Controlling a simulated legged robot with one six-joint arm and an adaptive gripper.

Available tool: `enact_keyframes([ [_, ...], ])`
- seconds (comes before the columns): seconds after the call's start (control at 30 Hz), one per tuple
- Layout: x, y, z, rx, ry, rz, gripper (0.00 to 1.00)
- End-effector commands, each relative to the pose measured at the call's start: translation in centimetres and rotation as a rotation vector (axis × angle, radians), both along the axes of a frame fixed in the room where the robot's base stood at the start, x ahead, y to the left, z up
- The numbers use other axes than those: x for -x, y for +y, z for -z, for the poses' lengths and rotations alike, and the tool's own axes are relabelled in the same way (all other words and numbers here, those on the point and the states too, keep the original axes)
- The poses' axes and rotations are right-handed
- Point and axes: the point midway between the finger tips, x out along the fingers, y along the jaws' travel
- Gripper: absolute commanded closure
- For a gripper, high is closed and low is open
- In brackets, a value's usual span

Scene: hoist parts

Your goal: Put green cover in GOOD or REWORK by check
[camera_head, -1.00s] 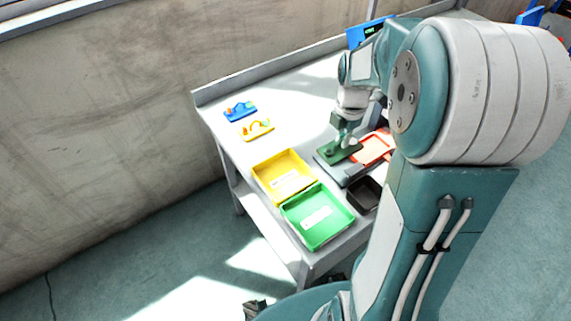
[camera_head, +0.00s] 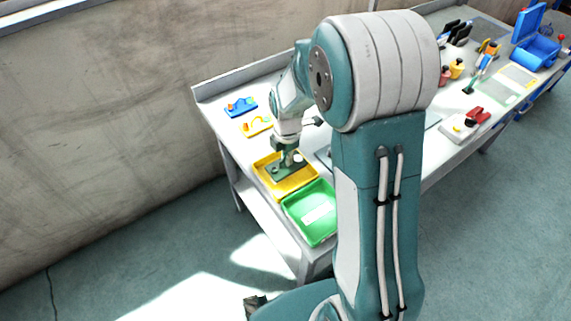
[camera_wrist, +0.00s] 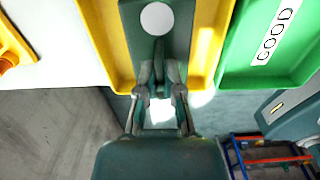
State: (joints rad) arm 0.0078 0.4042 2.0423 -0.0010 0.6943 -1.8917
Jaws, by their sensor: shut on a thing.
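The green cover (camera_head: 284,173) is a dark green flat plate. In the wrist view the cover (camera_wrist: 140,40) shows a white disc near its top edge. My gripper (camera_head: 288,154) is shut on the cover; the wrist view shows the fingers (camera_wrist: 160,78) closed on its raised middle part. The cover is over the yellow tray (camera_head: 299,188), within its rim; whether it touches the tray floor I cannot tell. The cover hides the yellow tray's label. The green tray (camera_head: 312,232) beside it is empty, and its label reads GOOD in the wrist view (camera_wrist: 278,32).
A blue part (camera_head: 240,107) and a yellow part (camera_head: 257,125) lie at the table's left end. My arm hides the table's middle.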

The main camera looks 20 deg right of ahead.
Motion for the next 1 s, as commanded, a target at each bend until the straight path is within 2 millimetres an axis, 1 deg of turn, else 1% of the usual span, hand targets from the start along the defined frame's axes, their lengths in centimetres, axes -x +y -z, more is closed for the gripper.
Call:
enact_keyframes([
  [0.07,-0.1,0.6,1.0,0.0,0.003,-0.001,1.0],
  [0.13,-0.1,0.4,2.2,-0.001,0.004,0.0,1.0],
  [0.23,-0.1,0.4,3.4,0.0,0.002,0.0,1.0],
  [0.57,-0.1,0.4,3.7,0.0,0.0,0.0,1.0],
  [0.6,-0.1,0.4,3.7,0.0,0.0,0.0,0.73],
  [0.63,-0.1,0.4,3.7,0.0,0.0,0.0,0.59],
  [0.67,-0.1,0.4,3.7,0.0,0.0,0.0,0.56],
  [1.0,-0.1,0.4,3.6,0.0,0.0,0.0,0.56],
])
